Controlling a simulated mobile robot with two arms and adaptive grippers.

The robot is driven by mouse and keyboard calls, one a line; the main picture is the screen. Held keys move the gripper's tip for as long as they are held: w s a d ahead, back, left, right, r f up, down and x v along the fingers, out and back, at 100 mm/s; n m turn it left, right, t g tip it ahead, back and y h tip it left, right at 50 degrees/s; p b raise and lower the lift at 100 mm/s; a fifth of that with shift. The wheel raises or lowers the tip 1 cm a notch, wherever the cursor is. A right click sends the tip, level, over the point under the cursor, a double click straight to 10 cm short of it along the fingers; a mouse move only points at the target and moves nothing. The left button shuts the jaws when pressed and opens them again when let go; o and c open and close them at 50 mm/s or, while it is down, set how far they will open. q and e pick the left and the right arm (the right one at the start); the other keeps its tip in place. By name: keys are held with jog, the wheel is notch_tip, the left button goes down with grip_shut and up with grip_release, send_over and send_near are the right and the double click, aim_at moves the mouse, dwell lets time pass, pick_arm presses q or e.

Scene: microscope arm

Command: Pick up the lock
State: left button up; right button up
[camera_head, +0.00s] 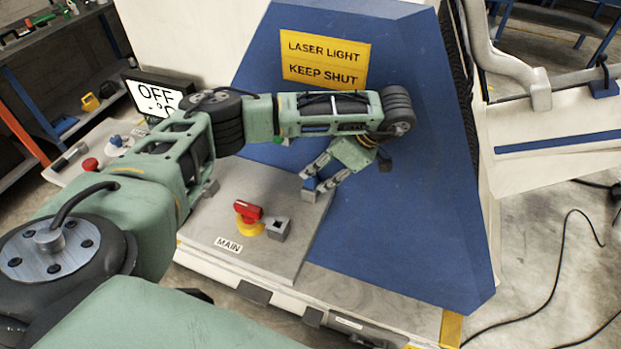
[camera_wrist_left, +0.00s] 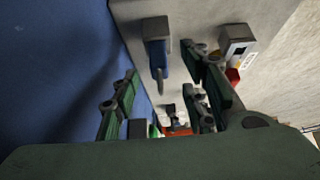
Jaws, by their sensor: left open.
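The lock, a small blue padlock (camera_head: 310,184), is at the upper right edge of the grey control panel, beside the blue sloped cover. In the left wrist view the blue lock (camera_wrist_left: 158,52) is by a grey block, ahead of my fingers and roughly between them. My left gripper (camera_head: 311,182) reaches down to the lock from the right, its fingers spread with the lock around their tips. In the left wrist view the left gripper (camera_wrist_left: 160,68) is open. Whether the fingers touch the lock cannot be told. My right gripper is not in view.
A red switch on a yellow base (camera_head: 249,218) and a small grey block (camera_head: 279,229) stand on the panel near the MAIN label. The blue cover (camera_head: 400,220) with a yellow sign (camera_head: 325,60) rises close behind the gripper. A black cable (camera_head: 556,255) lies on the floor.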

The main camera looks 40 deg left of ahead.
aim_at(317, 173)
pick_arm(q)
jog(key=shift+x, duration=2.15)
jog(key=shift+w, duration=0.1)
grip_shut()
